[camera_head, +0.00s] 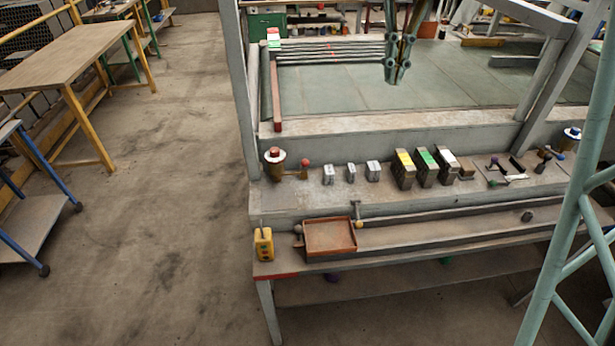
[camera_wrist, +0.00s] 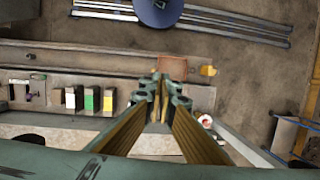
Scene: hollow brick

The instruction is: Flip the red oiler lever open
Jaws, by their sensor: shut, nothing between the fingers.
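The red oiler (camera_head: 275,160) stands upright at the left end of the bench ledge, with a brownish-red cap over a pale disc. A short lever with a red ball (camera_head: 304,163) is beside it on the right. In the wrist view, the oiler (camera_wrist: 206,121) shows just right of my fingers; its lever is not clear there and may be hidden. My gripper (camera_head: 396,76) hangs above the green bench top, behind the ledge, up and to the right of the oiler. Its fingers (camera_wrist: 162,92) are together and empty, apart from the lever.
Several grey blocks (camera_head: 351,172) and coloured-label blocks (camera_head: 426,168) line the ledge. An orange-brown tray (camera_head: 330,238) and a yellow box (camera_head: 263,244) sit on the lower front shelf. A grey frame post (camera_head: 241,90) rises near the oiler.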

